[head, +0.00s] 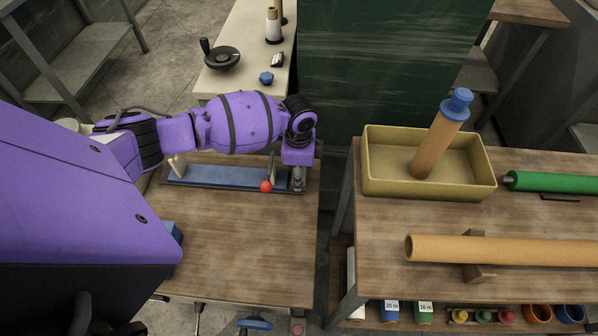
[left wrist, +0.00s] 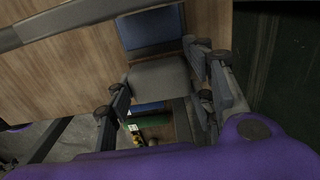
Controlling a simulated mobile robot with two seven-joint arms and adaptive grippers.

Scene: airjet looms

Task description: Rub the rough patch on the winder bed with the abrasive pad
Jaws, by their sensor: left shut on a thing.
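The winder bed (head: 225,177) is a long blue strip in a dark frame on the left wooden table, with upright end pieces and a red knob (head: 266,186). My left gripper (head: 298,182) points down at the bed's right end. In the left wrist view its fingers are shut on a grey block, which I take for the abrasive pad (left wrist: 160,80). A blue surface (left wrist: 150,30) shows just beyond the pad. I cannot tell whether the pad touches the bed. I cannot make out the rough patch. My right gripper is not in view.
The left table (head: 240,245) is clear in front of the bed. Across a gap, the right table carries a yellow tray (head: 375,185) with a blue-capped tube (head: 438,135), a long brown tube (head: 500,250) and a green roll (head: 555,182). A handwheel (head: 221,57) stands behind.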

